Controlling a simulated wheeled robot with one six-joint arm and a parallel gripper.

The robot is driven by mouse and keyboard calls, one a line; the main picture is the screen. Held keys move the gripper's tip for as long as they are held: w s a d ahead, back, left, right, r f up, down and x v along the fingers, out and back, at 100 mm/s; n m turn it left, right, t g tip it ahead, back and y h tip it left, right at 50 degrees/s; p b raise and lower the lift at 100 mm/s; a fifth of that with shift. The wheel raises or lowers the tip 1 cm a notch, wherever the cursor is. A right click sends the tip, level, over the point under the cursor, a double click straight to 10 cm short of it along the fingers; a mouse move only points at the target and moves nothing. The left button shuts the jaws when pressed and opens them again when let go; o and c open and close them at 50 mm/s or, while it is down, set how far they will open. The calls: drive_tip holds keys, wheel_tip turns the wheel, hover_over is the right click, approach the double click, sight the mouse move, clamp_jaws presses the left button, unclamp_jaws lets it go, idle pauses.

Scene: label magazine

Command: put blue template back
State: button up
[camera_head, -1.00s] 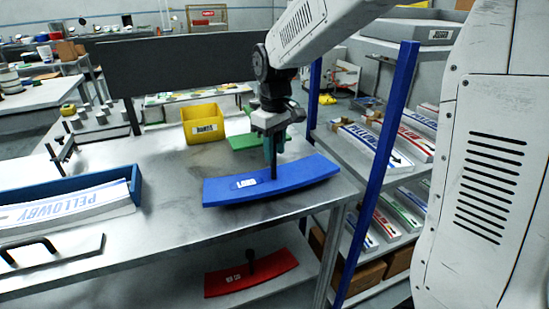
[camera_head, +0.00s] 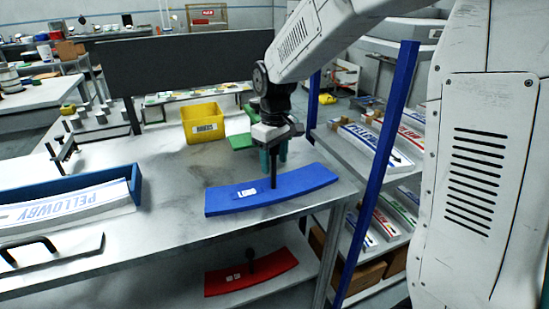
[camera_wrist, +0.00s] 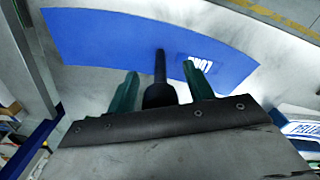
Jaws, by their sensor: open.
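The blue template (camera_head: 230,203) is a curved flat plate with a white label and an upright black handle. It lies on the metal table near its right front edge. My gripper (camera_head: 274,164) is directly above it, with its green fingers open on either side of the handle. In the wrist view, the handle (camera_wrist: 160,68) stands between the two spread fingertips (camera_wrist: 160,75), with a visible gap on each side. The blue template (camera_wrist: 95,35) fills the upper part of that view, its label right of the handle.
A red template (camera_head: 265,276) lies on the shelf below. A yellow bin (camera_head: 203,123) and a green piece (camera_head: 240,141) stand behind my gripper. A blue tray (camera_head: 135,180) with a white PELLOWBY piece is at left. A blue rack post (camera_head: 376,180) rises close at right.

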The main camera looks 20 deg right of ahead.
wheel_tip(320, 180, up, 12)
drive_tip(key=shift+r, duration=0.15)
drive_tip(key=s+d+f+m, duration=0.1)
drive_tip(key=s+f+m, duration=0.1)
drive_tip(key=s, duration=1.2)
drive_tip(key=s+d+f+m+t, duration=0.1)
drive_tip(key=s+d+f+m, duration=0.1)
drive_tip(key=s, duration=1.3)
drive_tip(key=shift+m, duration=0.7)
